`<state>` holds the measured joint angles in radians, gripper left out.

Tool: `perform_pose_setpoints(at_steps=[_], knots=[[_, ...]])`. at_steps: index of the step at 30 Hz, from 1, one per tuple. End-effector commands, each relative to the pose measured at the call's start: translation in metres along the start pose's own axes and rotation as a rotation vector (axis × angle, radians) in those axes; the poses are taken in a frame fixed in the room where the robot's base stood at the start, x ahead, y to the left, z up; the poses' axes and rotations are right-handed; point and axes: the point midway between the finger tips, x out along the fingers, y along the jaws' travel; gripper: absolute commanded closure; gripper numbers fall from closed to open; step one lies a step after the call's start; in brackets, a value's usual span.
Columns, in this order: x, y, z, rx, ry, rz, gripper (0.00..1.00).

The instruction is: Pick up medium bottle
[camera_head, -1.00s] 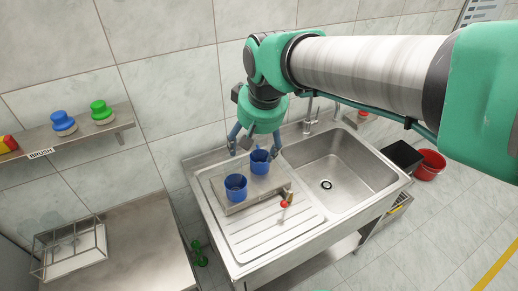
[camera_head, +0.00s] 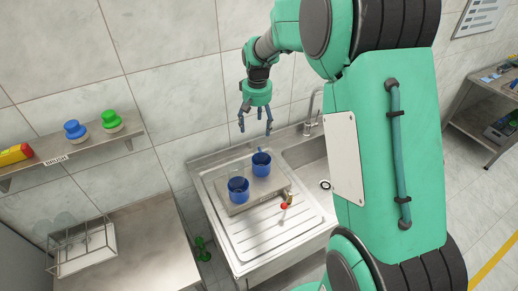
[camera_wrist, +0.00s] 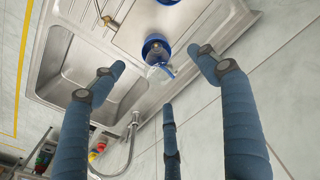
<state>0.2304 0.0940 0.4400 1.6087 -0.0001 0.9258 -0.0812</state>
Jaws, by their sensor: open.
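No object stands out clearly as the medium bottle. Two blue cup-like vessels stand on a metal block on the drainboard, one at the front left (camera_head: 239,190) and one at the back right (camera_head: 262,164). Faint clear outlines show near the left one, too small to identify. In the wrist view, a blue-rimmed vessel (camera_wrist: 155,45) has a clear piece and a blue spout or handle at its near side. My gripper (camera_head: 256,122) is open and empty, fingers pointing down, above and behind the back-right vessel. Its spread fingers (camera_wrist: 160,78) also show in the wrist view.
The sink basin (camera_head: 310,160) and faucet (camera_head: 313,108) are at the right. A red-knobbed lever (camera_head: 285,206) stands at the block's front. A wire rack (camera_head: 82,245) sits on the left table. My arm hides much of the right side.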

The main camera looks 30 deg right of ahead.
Motion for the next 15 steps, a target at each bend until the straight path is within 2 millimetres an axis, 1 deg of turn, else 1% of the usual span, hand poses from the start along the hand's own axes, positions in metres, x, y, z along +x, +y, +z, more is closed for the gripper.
perform_pose_setpoints(at_steps=[1,3,7,10,15], knots=[[0.011,0.006,-0.008,0.006,-0.017,-0.001,0.26],[0.026,0.013,-0.018,0.012,-0.033,-0.002,0.26],[0.048,0.024,-0.030,0.020,-0.056,-0.003,0.26],[0.059,0.029,-0.035,0.024,-0.067,-0.004,0.26],[0.067,0.032,-0.038,0.025,-0.073,-0.005,0.26]])
